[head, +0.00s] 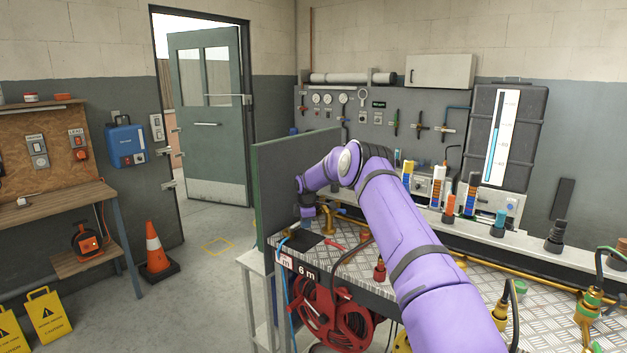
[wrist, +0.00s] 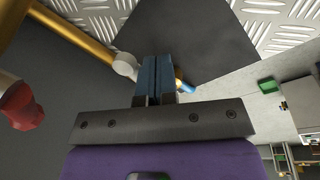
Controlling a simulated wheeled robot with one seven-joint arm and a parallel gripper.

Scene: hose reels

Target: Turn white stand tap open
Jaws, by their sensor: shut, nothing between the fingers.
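In the wrist view, a rounded white fitting (wrist: 124,66) sits at the end of a brass pipe (wrist: 78,33); it looks like part of the white stand tap, but I cannot be sure. My gripper (wrist: 157,62) has its two dark blue fingers together, just right of the white fitting; I cannot tell whether they touch it. A blue piece (wrist: 184,86) shows behind the fingers on the right. In the head view my gripper (head: 307,223) is low at the bench's left end, beside a brass pipe (head: 328,217). The tap's handle is not clearly visible.
A green panel (head: 280,185) stands upright left of my gripper. A red hose reel (head: 335,318) hangs below the metal bench top (head: 350,268). A red knob (wrist: 22,108) is at the wrist view's left. More brass taps (head: 588,305) stand at right.

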